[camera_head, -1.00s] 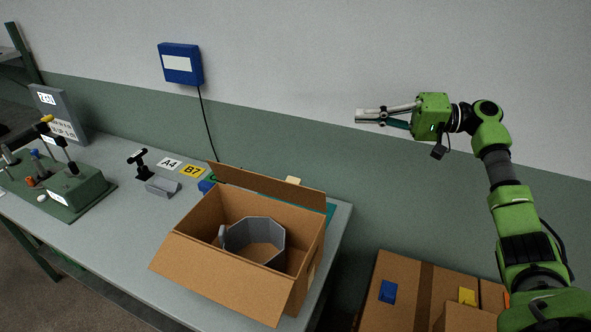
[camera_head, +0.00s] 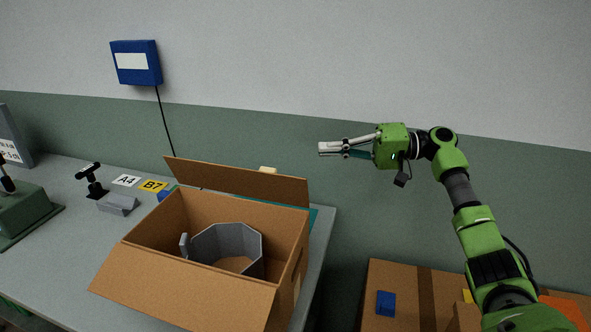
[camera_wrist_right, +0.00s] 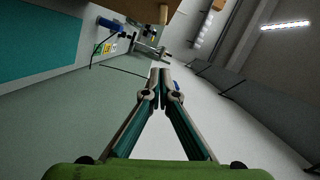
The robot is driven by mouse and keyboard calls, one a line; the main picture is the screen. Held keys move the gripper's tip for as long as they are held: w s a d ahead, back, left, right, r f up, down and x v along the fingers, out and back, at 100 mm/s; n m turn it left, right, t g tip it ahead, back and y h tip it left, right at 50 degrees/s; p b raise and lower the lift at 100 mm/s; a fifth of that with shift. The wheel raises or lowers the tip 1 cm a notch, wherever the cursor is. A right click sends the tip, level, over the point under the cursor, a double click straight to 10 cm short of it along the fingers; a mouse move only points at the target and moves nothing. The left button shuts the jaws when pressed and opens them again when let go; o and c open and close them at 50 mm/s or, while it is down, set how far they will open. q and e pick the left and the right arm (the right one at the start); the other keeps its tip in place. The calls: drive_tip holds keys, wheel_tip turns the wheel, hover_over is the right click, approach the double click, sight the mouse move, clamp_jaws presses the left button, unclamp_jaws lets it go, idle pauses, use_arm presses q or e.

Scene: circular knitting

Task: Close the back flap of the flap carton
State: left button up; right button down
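The flap carton (camera_head: 203,283) stands open on the table. Its back flap (camera_head: 240,182) stands up and leans back along the far edge. Its front flap (camera_head: 185,288) hangs outward toward me. A grey many-sided ring (camera_head: 229,243) sits inside the carton. My right gripper (camera_head: 325,149) is in the air, above and to the right of the back flap, pointing left and touching nothing. In the right wrist view its fingertips (camera_wrist_right: 160,70) meet with nothing between them. My left gripper is not in view.
The grey table (camera_head: 60,250) holds a green fixture (camera_head: 30,208), a black stand (camera_head: 94,181), a grey block (camera_head: 118,203) and labels A4 and B7 (camera_head: 153,185). A blue wall box (camera_head: 136,62) hangs above. More cartons (camera_head: 410,290) stand at the lower right. The air above the carton is clear.

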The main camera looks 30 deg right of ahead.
drive_tip(key=w+a+f+p, duration=0.1)
drive_tip(key=w+a+p, duration=0.2)
drive_tip(key=a+p, duration=0.3)
drive_tip(key=a, duration=0.4)
drive_tip(key=shift+a+f, duration=0.4)
